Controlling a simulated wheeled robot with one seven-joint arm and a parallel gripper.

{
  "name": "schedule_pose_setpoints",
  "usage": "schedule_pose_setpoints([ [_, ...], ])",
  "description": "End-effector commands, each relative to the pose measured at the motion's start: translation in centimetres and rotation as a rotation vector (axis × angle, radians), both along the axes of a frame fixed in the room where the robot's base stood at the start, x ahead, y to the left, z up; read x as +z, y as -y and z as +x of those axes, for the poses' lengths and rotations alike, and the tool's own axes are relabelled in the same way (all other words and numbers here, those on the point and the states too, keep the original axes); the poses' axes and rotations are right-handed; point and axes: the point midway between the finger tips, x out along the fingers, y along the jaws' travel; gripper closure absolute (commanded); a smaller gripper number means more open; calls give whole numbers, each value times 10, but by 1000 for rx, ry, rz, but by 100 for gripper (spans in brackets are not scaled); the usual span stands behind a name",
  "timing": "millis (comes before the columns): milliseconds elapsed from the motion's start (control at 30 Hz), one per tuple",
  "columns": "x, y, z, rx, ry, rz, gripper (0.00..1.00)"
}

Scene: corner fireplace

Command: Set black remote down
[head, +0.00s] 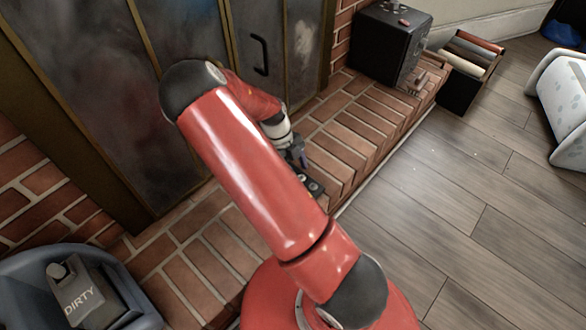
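My gripper (302,162) is low over the brick hearth (335,147), mostly behind my red arm. A small dark object that looks like the black remote (314,187) shows just below the gripper, at the hearth's front part. Part of it is hidden by my arm. I cannot tell whether the remote rests on the bricks or is held just above them, or whether the fingers are open or shut.
A black safe-like box (388,42) stands at the hearth's far end, with a crate of rolls (466,68) beside it. Glass fireplace doors (255,60) are behind. A blue-grey bin with a "DIRTY" container (82,297) is lower left. The wooden floor (450,200) at right is mostly clear.

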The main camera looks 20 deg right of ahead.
Motion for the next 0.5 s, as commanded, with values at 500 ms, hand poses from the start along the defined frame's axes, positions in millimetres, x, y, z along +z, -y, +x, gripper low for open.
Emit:
schedule_pose_setpoints([
  [500,27,-4,10,4,2,0,28],
])
